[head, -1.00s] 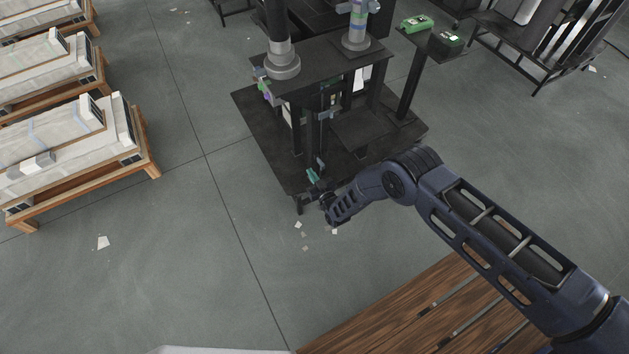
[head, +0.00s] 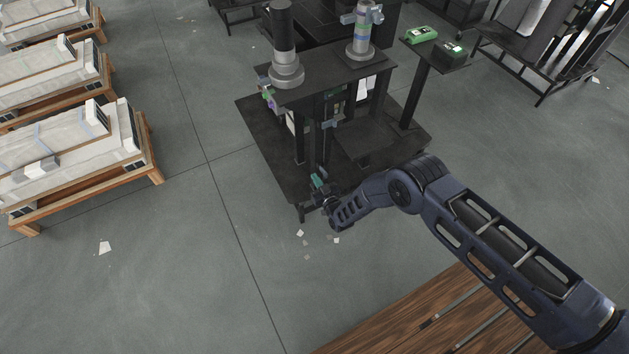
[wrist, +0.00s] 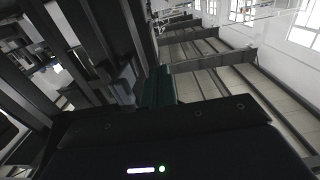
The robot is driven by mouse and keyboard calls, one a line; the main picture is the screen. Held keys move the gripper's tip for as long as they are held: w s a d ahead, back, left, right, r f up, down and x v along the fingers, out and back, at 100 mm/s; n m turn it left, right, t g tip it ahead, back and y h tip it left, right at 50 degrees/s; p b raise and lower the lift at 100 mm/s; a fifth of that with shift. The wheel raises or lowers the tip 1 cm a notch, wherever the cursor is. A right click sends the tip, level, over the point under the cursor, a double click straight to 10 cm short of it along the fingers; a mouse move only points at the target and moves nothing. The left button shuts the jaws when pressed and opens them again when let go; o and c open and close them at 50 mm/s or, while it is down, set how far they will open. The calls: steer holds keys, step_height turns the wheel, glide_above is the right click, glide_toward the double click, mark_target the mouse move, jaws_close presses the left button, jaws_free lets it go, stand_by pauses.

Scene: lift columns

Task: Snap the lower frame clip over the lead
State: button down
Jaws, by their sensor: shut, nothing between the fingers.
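My gripper (head: 317,181) has teal fingertips and is shut and empty. It is at the near edge of the black lift-column frame (head: 270,150), low down. In the wrist view the shut teal fingertips (wrist: 158,88) point along the frame's dark posts. A small blue-grey block (head: 330,123) on a front post may be a frame clip; it stands apart from and beyond my gripper. A similar grey block (wrist: 124,82) shows left of the fingertips in the wrist view. I cannot make out the lead or tell whether any clip is closed.
Wooden racks with pale long units (head: 70,150) stand at the left. A black stand (head: 432,52) with green and black devices is behind right. A slatted wooden surface (head: 420,325) lies at the front. Paper scraps (head: 301,233) lie on the open floor.

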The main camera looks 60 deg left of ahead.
mark_target(327, 177)
steer(key=shift+w, duration=2.3)
steer(key=shift+d, duration=2.25)
steer(key=w, duration=0.2)
steer(key=shift+w, duration=0.35)
steer(key=shift+a, duration=0.7)
